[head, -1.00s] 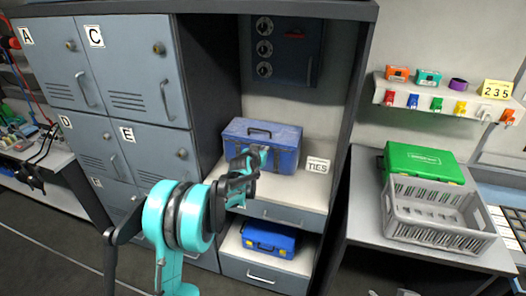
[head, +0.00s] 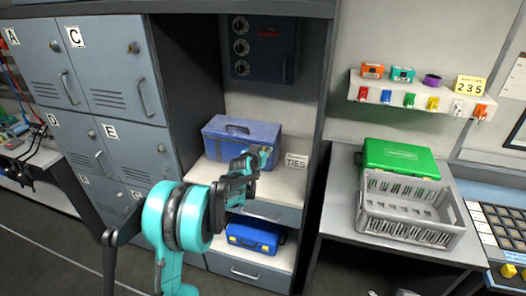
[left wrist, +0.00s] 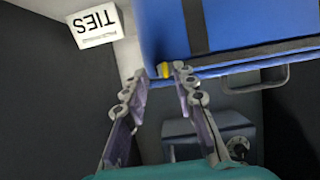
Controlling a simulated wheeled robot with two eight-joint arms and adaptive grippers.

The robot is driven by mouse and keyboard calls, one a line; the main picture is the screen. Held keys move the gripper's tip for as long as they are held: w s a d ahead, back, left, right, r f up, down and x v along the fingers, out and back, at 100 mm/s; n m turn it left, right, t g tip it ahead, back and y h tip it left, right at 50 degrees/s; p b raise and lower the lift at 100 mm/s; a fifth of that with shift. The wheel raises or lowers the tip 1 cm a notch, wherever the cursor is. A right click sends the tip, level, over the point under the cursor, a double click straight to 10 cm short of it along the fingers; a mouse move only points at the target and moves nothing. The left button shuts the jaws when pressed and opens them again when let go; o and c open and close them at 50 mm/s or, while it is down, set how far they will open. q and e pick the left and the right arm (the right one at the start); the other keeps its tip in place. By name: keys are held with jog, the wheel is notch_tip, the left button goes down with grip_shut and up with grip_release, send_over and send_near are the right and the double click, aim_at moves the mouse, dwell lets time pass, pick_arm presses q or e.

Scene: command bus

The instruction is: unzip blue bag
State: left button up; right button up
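The blue bag (head: 222,146) sits on the upper shelf of the open cabinet bay, with its dark handle on top. In the left wrist view the blue bag (left wrist: 240,25) fills the top right, with a dark strap and a handle. A small yellow tab (left wrist: 164,70), which looks like the zip pull, shows at the bag's edge. My left gripper (head: 262,158) is in front of the bag's right part. In the wrist view its fingers (left wrist: 157,75) are apart, with the yellow tab between the tips, nearer the right one. I cannot tell whether they touch it. My right gripper is out of view.
A white TIES sign (head: 296,161) stands right of the bag. A blue case with yellow latches (head: 256,238) lies on the lower shelf. Grey lockers (head: 110,85) stand left. A grey crate (head: 408,228) and a green case (head: 400,157) are on the right table.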

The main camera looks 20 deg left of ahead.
pick_arm(q)
jog(key=shift+a, duration=0.1)
jog(key=shift+s+r, duration=0.2)
jog(key=shift+s, duration=0.3)
jog(key=v, duration=1.1)
jog(key=s+d+g, duration=0.2)
jog(key=s+d, duration=0.2)
jog(key=s, duration=0.5)
jog(key=s+d+g, duration=0.1)
jog(key=s+d, duration=0.3)
jog(key=s, duration=0.6)
jog(key=s+f+g, duration=0.1)
jog(key=s+f, duration=0.2)
jog(key=s, duration=0.5)
jog(key=s+f+g, duration=0.2)
jog(key=s, duration=0.7)
jog(key=shift+d+f+b, duration=0.25)
jog(key=shift+f+b, duration=0.05)
jog(key=shift+f, duration=0.1)
jog(key=shift+o, duration=0.5)
jog(key=shift+r, duration=0.1)
